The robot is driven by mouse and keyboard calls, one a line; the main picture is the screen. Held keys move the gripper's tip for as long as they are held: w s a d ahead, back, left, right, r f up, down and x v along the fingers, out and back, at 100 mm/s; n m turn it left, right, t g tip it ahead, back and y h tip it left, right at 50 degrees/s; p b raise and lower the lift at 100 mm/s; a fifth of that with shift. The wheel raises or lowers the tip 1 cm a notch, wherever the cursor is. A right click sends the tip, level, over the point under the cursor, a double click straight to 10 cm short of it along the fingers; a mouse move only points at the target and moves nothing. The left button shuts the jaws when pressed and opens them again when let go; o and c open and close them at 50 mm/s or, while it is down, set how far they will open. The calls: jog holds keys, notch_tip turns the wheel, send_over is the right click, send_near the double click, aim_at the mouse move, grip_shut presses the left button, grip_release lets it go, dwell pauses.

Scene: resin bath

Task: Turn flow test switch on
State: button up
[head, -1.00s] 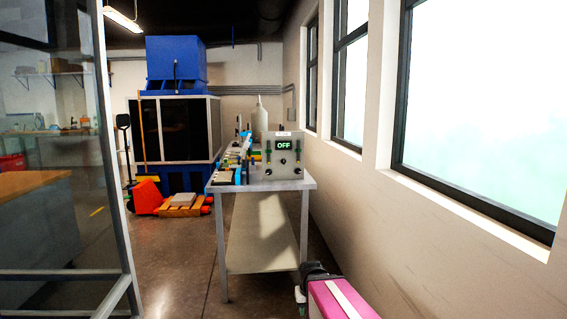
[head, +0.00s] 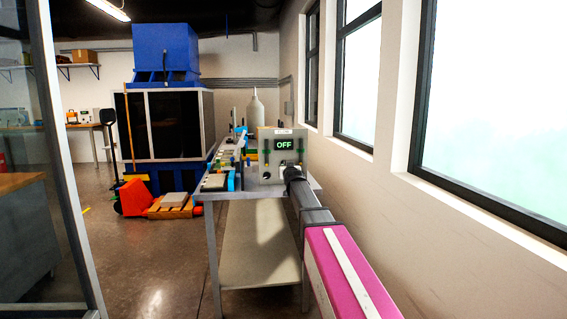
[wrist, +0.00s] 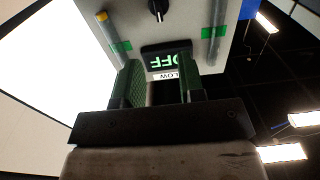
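A grey test box (head: 275,162) with a lit display (head: 284,145) reading OFF stands on a metal bench. In the wrist view the box (wrist: 190,12) appears upside down, with its OFF display (wrist: 166,57), a label partly reading "LOW" and a dark knob (wrist: 157,8). My gripper (wrist: 160,78) is open and empty, its green-padded fingers apart in front of the display and label. In the head view my arm reaches to the box's lower right and covers part of its front. Whether the fingers touch the box cannot be told.
The bench (head: 210,225) carries several small parts left of the box and a pale bottle (head: 255,110) behind it. A windowed wall runs close along the right. A glass-panelled frame stands at left.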

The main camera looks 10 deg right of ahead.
aim_at(284, 162)
jog(key=w, duration=1)
jog(key=shift+w, duration=0.4)
grip_shut()
